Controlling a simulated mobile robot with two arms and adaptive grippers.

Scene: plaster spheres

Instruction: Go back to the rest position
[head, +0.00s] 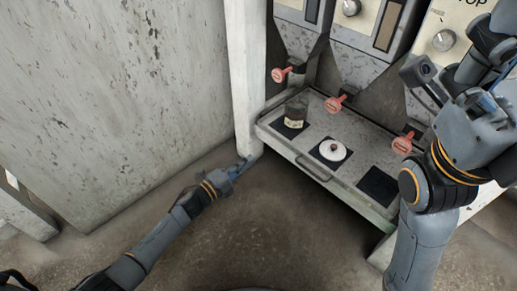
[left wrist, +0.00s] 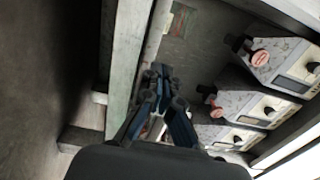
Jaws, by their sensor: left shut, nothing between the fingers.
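My left gripper (head: 244,164) is low, at the foot of the pale post and left of the tray shelf. It is shut with nothing in it. Its closed fingers also show in the left wrist view (left wrist: 157,74), pointing away from the camera. My right arm stands at the right edge of the head view, raised in front of the dispensers. Its dark gripper parts (head: 485,48) show at the upper right, but I cannot tell whether they are open or shut.
Dispensers with red handles (head: 335,104) stand behind. A pale post (head: 244,80) stands beside my left gripper. Floor in front is clear.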

